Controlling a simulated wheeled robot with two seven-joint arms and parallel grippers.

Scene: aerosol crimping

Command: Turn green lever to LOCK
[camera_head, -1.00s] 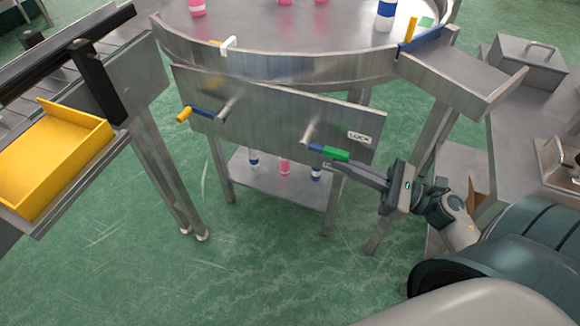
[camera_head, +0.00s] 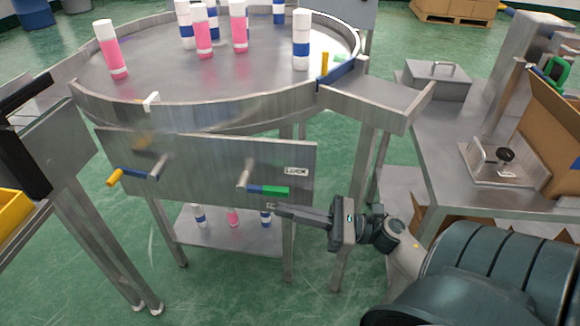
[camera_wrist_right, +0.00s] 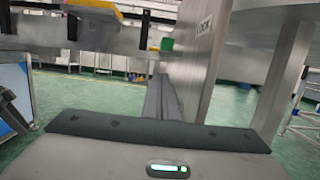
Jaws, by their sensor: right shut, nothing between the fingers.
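The green lever (camera_head: 275,190) has a blue shaft and a green end. It sticks out from the front of the grey metal panel (camera_head: 215,165), pointing right and about level. A LOCK label (camera_head: 296,171) is on the panel just above the green end. My right gripper (camera_head: 278,209) is shut and empty, just below the green end; whether it touches is hard to tell. In the right wrist view the green end (camera_wrist_right: 167,44) shows small beyond my shut fingers (camera_wrist_right: 162,98), with the LOCK label (camera_wrist_right: 206,27) to its right. My left gripper is not in view.
A second lever with a yellow end (camera_head: 116,177) is on the panel's left. A round table (camera_head: 150,90) with pink and blue-banded cans stands above. A side table (camera_head: 510,190) is at right. A yellow tray (camera_head: 12,210) is at the left edge.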

